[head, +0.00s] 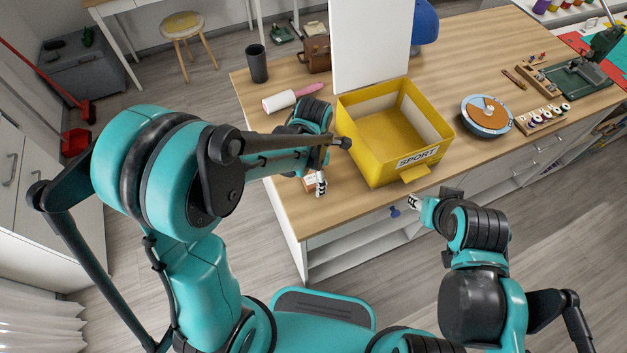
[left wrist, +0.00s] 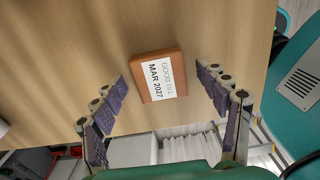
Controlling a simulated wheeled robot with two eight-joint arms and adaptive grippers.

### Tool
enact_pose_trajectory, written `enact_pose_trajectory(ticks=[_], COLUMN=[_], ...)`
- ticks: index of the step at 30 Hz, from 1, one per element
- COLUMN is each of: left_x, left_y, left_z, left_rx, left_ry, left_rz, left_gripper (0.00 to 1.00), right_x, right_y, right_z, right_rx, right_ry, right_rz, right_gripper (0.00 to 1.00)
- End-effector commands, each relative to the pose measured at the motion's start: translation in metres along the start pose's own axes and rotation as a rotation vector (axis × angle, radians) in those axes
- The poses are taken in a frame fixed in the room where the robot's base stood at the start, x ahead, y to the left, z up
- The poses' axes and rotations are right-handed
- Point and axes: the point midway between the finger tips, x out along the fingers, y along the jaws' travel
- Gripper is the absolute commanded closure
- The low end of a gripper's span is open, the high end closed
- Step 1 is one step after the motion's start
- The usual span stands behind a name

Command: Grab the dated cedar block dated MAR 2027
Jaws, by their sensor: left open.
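The cedar block (left wrist: 150,92) is a small reddish-brown block on the wooden tabletop, with a white label reading "GOOD TILL MAR 2027" facing my left wrist camera. In the head view the block (head: 309,184) is near the table's front left edge, partly hidden by my left gripper (head: 322,183). In the left wrist view my left gripper (left wrist: 161,84) is open, with one finger on each side of the block and visible gaps between. My right gripper (head: 413,202) is at the table's front edge, away from the block; its jaws are too small to judge.
A yellow SPORT bin (head: 365,150) stands right of my left gripper, with a white panel (head: 370,45) behind it. A lint roller (head: 292,97), dark cup (head: 257,63) and brown bag (head: 317,54) are behind. A round blue-rimmed item (head: 486,115) is to the right.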

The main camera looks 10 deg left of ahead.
Motion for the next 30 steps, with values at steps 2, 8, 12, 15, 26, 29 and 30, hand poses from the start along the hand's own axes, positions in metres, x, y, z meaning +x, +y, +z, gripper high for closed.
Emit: enact_pose_trajectory(ticks=[2,8,12,15,26,29,30], left_x=[-0.001,-0.001,-0.001,-0.001,-0.035,-0.051,-0.056], left_y=[0.000,0.000,0.000,0.000,0.000,-0.010,-0.019], left_z=[0.000,0.000,0.000,0.000,0.000,0.005,0.010], left_rx=[0.000,0.000,0.000,0.000,0.000,0.005,0.007], left_ry=[0.000,0.000,0.000,0.000,0.000,0.000,0.000], left_rz=[0.000,0.000,0.000,0.000,0.000,0.000,0.000], left_gripper=[0.34,0.73,0.73,0.73,0.73,0.73,0.73], right_x=[0.000,0.000,0.000,0.000,-0.013,-0.019,-0.021], right_y=[0.000,0.000,0.000,0.000,0.000,0.000,0.000], right_z=[0.000,0.000,0.000,0.000,-0.009,-0.014,-0.015], right_rx=[0.000,0.000,0.000,0.000,0.000,0.000,0.000], right_ry=[0.000,0.000,0.000,0.000,0.000,0.000,0.000], right_rz=[0.000,0.000,0.000,0.000,0.000,0.000,0.000], right_gripper=[0.60,0.60,0.60,0.60,0.60,0.60,0.60])
